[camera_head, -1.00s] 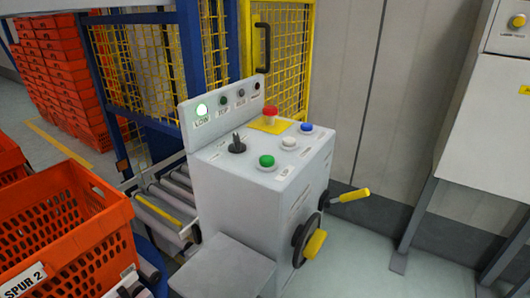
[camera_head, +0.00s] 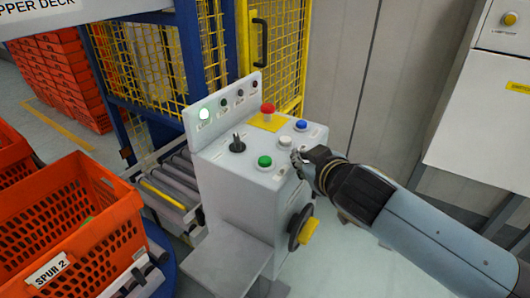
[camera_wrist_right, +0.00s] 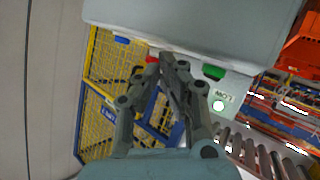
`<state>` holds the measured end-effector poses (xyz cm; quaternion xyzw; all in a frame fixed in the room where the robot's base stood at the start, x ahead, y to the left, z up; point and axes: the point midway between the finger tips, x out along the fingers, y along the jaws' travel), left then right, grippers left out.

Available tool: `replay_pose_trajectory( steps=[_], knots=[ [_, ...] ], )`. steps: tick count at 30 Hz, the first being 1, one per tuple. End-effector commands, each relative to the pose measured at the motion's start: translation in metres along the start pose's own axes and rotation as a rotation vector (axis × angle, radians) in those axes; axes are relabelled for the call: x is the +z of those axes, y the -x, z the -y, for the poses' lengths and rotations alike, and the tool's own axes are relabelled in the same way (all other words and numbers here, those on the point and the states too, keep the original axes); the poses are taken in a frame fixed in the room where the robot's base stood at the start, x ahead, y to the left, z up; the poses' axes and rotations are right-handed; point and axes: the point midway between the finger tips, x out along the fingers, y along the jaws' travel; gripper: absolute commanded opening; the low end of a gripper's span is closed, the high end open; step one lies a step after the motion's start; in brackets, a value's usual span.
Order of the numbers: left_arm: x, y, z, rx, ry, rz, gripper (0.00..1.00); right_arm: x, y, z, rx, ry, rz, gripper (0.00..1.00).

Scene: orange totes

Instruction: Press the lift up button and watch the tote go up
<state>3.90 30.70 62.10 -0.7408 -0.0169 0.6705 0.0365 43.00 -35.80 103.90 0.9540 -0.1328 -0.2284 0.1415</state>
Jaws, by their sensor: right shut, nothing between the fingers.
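A light grey control box (camera_head: 228,210) stands in the middle of the head view. Its top has a green button (camera_head: 264,161), a white button (camera_head: 285,142), a blue button (camera_head: 301,125), a red mushroom button (camera_head: 268,108) and a black selector (camera_head: 237,144). The lamp marked LOW (camera_head: 204,114) is lit. I cannot read which button is lift up. My right gripper (camera_head: 297,157) is shut and empty at the panel's right edge, near the white button; contact cannot be told. In the wrist view its fingers (camera_wrist_right: 172,62) point between the green button (camera_wrist_right: 213,72) and the blue button (camera_wrist_right: 121,40). My left gripper is out of view.
Behind the box is a blue-framed lift cage with yellow mesh (camera_head: 277,50). A roller conveyor (camera_head: 168,185) lies left of the box. An orange tote marked SPUR 2 (camera_head: 112,218) stands at left front. A handwheel (camera_head: 301,227) sticks out of the box's right side.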

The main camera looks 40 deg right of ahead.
Motion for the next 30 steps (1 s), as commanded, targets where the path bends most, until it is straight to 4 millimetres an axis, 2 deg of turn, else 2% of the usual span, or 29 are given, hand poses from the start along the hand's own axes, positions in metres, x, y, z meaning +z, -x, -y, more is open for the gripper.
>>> replay_pose_trajectory(
  steps=[1, 8, 12, 15, 16, 19, 21, 23, 26, 30],
  knots=[
    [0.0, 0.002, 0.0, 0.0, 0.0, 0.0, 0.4, -0.022, -0.003, -0.003, 0.003, 0.007, -0.071, 0.0],
    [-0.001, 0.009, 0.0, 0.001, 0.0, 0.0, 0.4, -0.128, 0.002, -0.001, -0.063, 0.065, -0.441, 0.0],
    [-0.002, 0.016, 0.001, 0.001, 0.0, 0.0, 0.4, -0.192, 0.02, 0.02, -0.196, 0.161, -0.671, 0.0],
    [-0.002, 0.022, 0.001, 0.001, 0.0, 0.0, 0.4, -0.227, 0.039, 0.048, -0.363, 0.286, -0.805, 0.0],
    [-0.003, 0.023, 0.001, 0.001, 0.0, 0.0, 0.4, -0.233, 0.044, 0.057, -0.421, 0.332, -0.828, 0.0],
    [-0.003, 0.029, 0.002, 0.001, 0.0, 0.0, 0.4, -0.236, 0.054, 0.085, -0.617, 0.499, -0.83, 0.0],
    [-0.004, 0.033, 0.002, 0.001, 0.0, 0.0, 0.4, -0.226, 0.053, 0.097, -0.739, 0.619, -0.764, 0.0],
    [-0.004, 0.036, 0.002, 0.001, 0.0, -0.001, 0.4, -0.212, 0.049, 0.099, -0.823, 0.716, -0.668, 0.0],
    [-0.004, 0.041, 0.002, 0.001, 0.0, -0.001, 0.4, -0.185, 0.036, 0.089, -0.904, 0.843, -0.462, 0.0],
    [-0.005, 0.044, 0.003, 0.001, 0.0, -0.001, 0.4, -0.157, 0.02, 0.059, -0.922, 0.934, -0.191, 0.0]
  ],
)
